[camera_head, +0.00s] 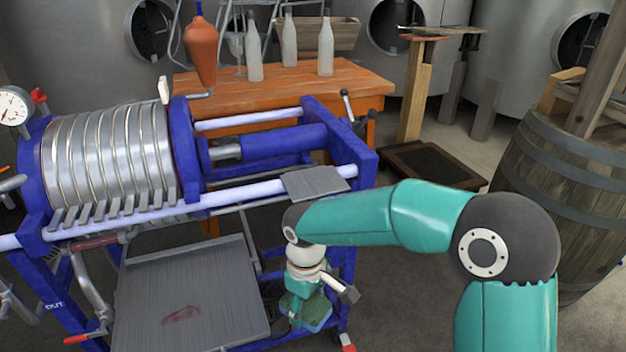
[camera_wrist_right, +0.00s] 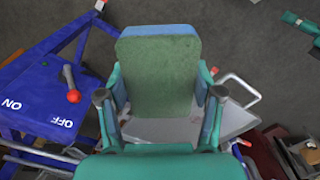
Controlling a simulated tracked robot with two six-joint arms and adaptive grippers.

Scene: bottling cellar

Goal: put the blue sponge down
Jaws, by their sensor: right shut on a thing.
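The blue sponge (camera_wrist_right: 158,72) is held between the two fingers of my right gripper (camera_wrist_right: 160,100). In the wrist view its broad green face is towards the camera and a blue edge shows along the top. In the head view, my right gripper (camera_head: 305,300) points down at the lower middle, and part of the sponge (camera_head: 319,313) shows beside its fingers. The sponge is near the right side of the blue-framed press, to the right of the grey tray. I cannot tell its height above what lies below. My left gripper is not in view.
The grey tray (camera_head: 190,285) of the press has a reddish stain and otherwise looks bare. A small grey plate (camera_head: 314,182) lies on the press rail. An orange table (camera_head: 280,88) with bottles stands behind. A wooden barrel (camera_head: 570,180) is at right.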

